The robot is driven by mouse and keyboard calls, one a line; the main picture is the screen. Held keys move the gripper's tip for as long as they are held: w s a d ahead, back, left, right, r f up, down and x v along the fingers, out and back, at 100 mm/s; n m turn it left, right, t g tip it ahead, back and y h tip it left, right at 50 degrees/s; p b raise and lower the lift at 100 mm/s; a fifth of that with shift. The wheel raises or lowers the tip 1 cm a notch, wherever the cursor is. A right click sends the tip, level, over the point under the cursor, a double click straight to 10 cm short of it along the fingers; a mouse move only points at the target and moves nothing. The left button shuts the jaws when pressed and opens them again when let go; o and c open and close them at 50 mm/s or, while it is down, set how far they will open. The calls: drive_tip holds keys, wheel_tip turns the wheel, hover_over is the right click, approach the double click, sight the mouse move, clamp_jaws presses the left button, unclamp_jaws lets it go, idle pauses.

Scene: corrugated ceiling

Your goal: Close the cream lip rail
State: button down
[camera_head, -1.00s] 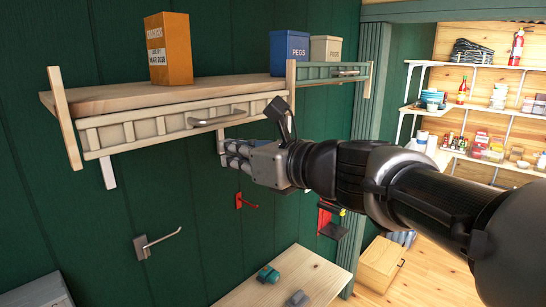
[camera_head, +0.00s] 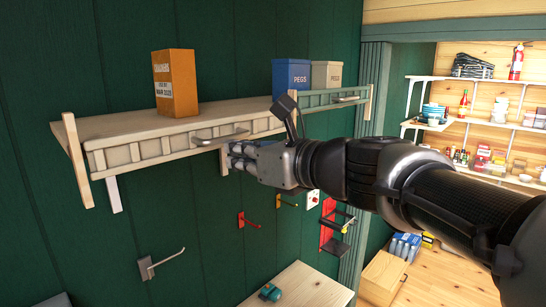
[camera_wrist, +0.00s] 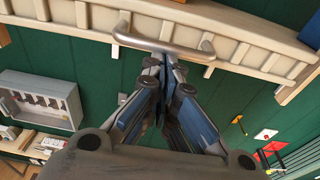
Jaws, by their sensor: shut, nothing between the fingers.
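The cream lip rail (camera_head: 135,154) is a long slatted strip along the front of the wooden shelf, with a grey bar handle (camera_head: 220,138). Its top edge lies close against the shelf's front edge. My gripper (camera_head: 231,153) is shut and empty, just below and beside the handle's right part. In the wrist view the rail (camera_wrist: 255,55) crosses the top, and the handle (camera_wrist: 165,42) spans just beyond the shut fingertips (camera_wrist: 161,62). Whether the fingertips touch the handle or rail I cannot tell. My gripper and arm hide part of the shelf's right underside.
The shelf board (camera_head: 120,124) bears an orange box (camera_head: 175,83). Blue (camera_head: 291,75) and cream (camera_head: 326,75) tins stand right, behind a green rail (camera_head: 335,99). Wall hooks (camera_head: 160,262) and a small table (camera_head: 300,285) are below.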

sight(238, 131)
wheel_tip(238, 131, up, 4)
drive_tip(key=shift+r+p, duration=0.15)
drive_tip(key=shift+p, duration=0.95)
wheel_tip(238, 131, down, 6)
drive_tip(key=r+b, duration=0.1)
drive_tip(key=b, duration=0.3)
drive_tip(key=r+v, duration=0.1)
drive_tip(key=v, duration=0.8)
drive_tip(key=s+f+n+g+h+b, duration=0.2)
drive_tip(key=s+f+n+b, duration=0.15)
drive_tip(key=f, duration=0.55)
drive_tip(key=s+f+n+g+h+b, duration=0.1)
drive_tip(key=s+f+n+b, duration=0.25)
drive_tip(key=f, duration=0.65)
drive_tip(key=s+d+f+n+g+h+b, duration=0.1)
drive_tip(key=s+d+f+n+h+b, duration=0.2)
drive_tip(key=f, duration=0.8)
drive_tip(key=s+d+f+n+g+h+b, duration=0.1)
drive_tip(key=s+d+f+n+h+b, duration=0.2)
drive_tip(key=s+d+f+n+b, duration=0.3)
drive_tip(key=s+d+f+n+g+h+b, duration=0.1)
drive_tip(key=s+d+f+n+h+b, duration=0.2)
drive_tip(key=f+n, duration=0.7)
wheel_tip(238, 131, down, 7)
drive_tip(key=s+d+b, duration=0.2)
drive_tip(key=b, duration=0.1)
drive_tip(key=shift+d+r, duration=0.2)
drive_tip(key=shift+d, duration=0.05)
